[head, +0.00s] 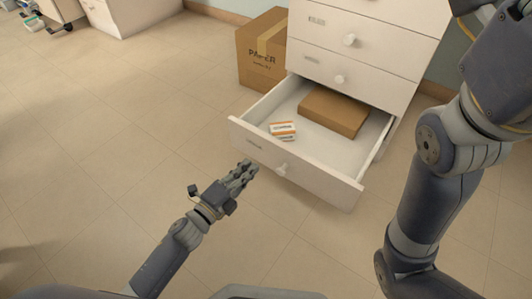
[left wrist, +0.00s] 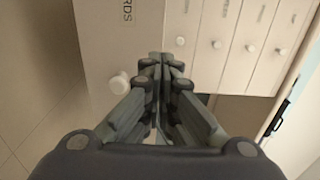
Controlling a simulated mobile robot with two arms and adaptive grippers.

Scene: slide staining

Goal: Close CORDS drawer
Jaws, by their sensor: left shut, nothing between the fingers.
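The white CORDS drawer (head: 317,187) is pulled out, the lowest one of the white drawer unit (head: 385,45). It holds a flat brown box (head: 333,110) and a small white and orange box (head: 283,130). Its round knob (head: 282,169) is on the front; the knob (left wrist: 120,82) and the end of the label, "RDS" (left wrist: 128,10), show in the left wrist view. My left gripper (head: 250,168) is shut and empty, close in front of the drawer front, left of the knob. I cannot tell whether it touches. My right gripper is outside the frames; only the right arm shows.
The drawers above, with round knobs (head: 350,40), look shut. A cardboard paper box (head: 261,55) stands on the floor left of the unit. The tiled floor (head: 100,150) to the left and in front of the drawer is clear.

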